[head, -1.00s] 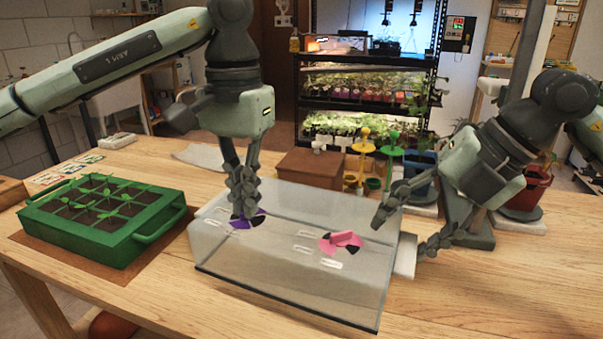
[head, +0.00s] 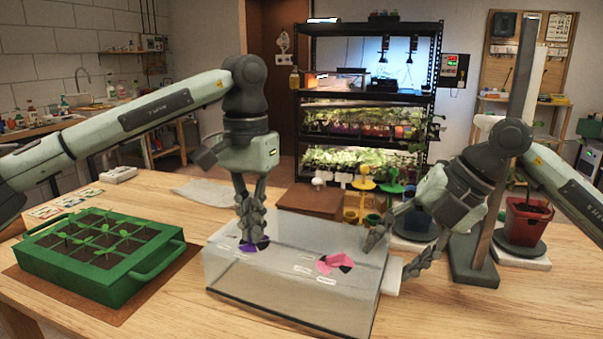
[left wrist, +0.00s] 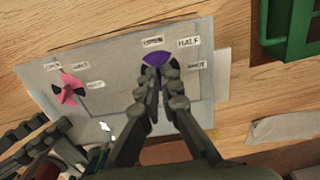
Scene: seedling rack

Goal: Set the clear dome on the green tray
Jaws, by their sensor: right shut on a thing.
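The clear dome (head: 290,292), a see-through box with a purple vent (head: 256,245) and a pink vent (head: 336,262) on top, stands on the wooden table. The green tray (head: 148,262) with small seedlings is to its left, apart from it; its corner shows in the left wrist view (left wrist: 268,45). My left gripper (head: 246,243) points down at the purple vent, its fingertips close together around the vent's middle; the fingers hide whether they pinch it. My right gripper (head: 392,252) is at the dome's right end, shut on the dome by the pale end tab (head: 391,276).
A brown box (head: 308,200) and coloured pot stands (head: 365,185) are behind the dome. A dark upright post on a base (head: 470,265) and a red pot (head: 528,222) stand at the right. A grey cloth (head: 208,190) lies behind the tray. The front right tabletop is clear.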

